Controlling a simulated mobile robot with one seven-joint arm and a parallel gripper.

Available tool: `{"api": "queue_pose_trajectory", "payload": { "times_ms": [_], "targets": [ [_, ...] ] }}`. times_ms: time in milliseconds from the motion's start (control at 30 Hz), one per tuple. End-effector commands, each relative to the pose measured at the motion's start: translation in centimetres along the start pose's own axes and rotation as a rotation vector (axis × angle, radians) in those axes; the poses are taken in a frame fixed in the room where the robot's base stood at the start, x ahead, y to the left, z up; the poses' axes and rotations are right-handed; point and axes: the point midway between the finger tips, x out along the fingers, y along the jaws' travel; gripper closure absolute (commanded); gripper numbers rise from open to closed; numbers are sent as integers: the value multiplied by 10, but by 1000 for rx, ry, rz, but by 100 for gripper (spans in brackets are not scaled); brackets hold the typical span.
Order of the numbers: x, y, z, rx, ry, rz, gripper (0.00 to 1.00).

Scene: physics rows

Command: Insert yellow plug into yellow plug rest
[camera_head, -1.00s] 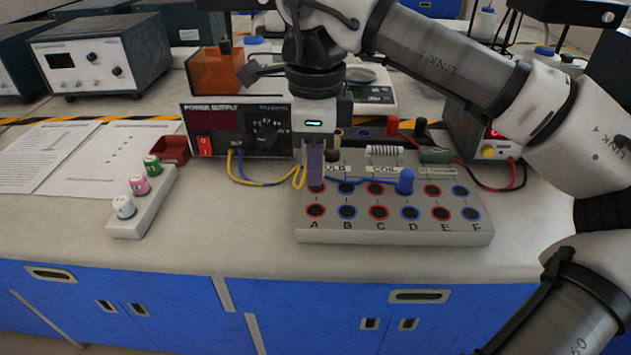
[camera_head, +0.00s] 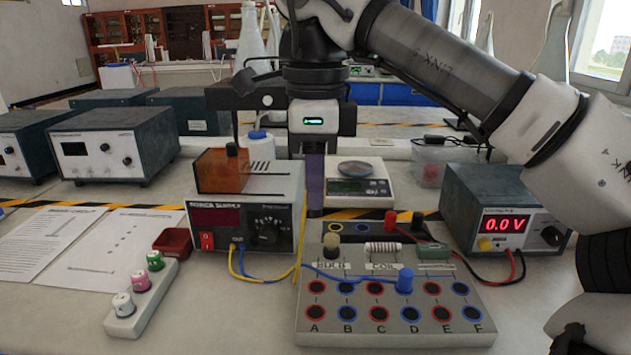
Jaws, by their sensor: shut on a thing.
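My gripper (camera_head: 315,205) hangs pointing down behind the socket board, in front of the scale. Its pale purple fingers are shut, and the yellow plug between them is hidden from this side. The yellow cable (camera_head: 300,245) runs from the power supply up to the left side of the fingers.
The socket board (camera_head: 395,340) has rows A to F; a blue plug (camera_head: 405,280) stands in it at D. The power supply (camera_head: 240,215) is left of my gripper, the scale (camera_head: 375,190) behind, a 0.0 V meter (camera_head: 505,215) right. A white block (camera_head: 145,300) with knobs is front left.

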Motion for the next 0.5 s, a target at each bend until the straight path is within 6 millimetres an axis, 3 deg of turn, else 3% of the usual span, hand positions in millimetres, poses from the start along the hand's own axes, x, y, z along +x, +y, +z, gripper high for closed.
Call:
{"api": "queue_pose_trajectory", "payload": {
  "times_ms": [233,500],
  "targets": [
    [7,-19,-3,122,0,1,100],
    [33,-77,-11,501,0,2,100]
  ]
}}
